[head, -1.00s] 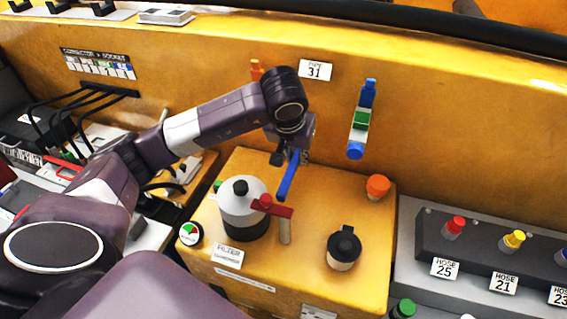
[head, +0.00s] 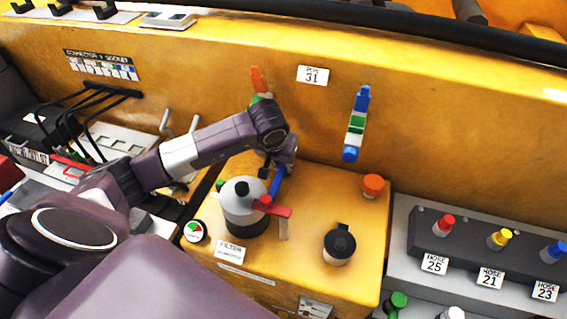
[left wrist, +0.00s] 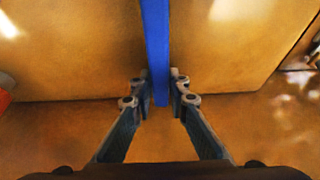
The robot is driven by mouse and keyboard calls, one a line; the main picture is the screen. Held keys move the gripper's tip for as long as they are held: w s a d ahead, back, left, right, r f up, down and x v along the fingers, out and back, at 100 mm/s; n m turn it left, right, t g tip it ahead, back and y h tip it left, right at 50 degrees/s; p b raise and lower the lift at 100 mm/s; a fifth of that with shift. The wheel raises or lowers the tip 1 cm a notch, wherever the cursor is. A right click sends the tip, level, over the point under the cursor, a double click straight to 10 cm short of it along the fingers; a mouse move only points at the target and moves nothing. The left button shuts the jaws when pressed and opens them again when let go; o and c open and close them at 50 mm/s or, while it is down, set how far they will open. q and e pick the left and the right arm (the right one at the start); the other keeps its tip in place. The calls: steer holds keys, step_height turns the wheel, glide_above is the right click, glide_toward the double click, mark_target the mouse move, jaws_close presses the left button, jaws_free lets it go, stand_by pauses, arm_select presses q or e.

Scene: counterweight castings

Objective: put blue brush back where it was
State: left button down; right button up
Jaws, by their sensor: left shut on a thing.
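My left gripper (head: 271,168) is shut on the blue brush (head: 276,184), behind the white and black filter pot with a red handle (head: 246,206). In the left wrist view the two fingertips (left wrist: 155,92) close on both sides of the blue brush (left wrist: 156,40), which runs up the picture as a straight bar. The brush's far end is out of that view. In the head view the pot's red handle is close in front of the brush's lower end; I cannot tell whether they touch. My right gripper is not in view.
The yellow block (head: 318,190) also bears a black-topped jar (head: 340,244) and an orange cap (head: 373,186). On the yellow wall are a blue and green fitting (head: 357,125), an orange fitting (head: 258,78) and a 31 label (head: 312,75). Hose connectors (head: 443,226) stand at right.

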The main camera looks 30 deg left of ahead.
mark_target(279, 177)
arm_select(q)
steer(key=shift+f, duration=0.1)
steer(key=c, duration=1.9)
jaws_free()
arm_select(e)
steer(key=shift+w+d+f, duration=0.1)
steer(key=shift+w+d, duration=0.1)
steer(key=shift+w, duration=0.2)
arm_select(q)
steer(key=shift+r, duration=0.25)
steer(key=b+v, duration=0.2)
steer(key=v, duration=0.9)
steer(key=shift+s+r+b, duration=0.2)
steer(key=shift+r+b, duration=0.15)
steer(key=shift+r, duration=0.05)
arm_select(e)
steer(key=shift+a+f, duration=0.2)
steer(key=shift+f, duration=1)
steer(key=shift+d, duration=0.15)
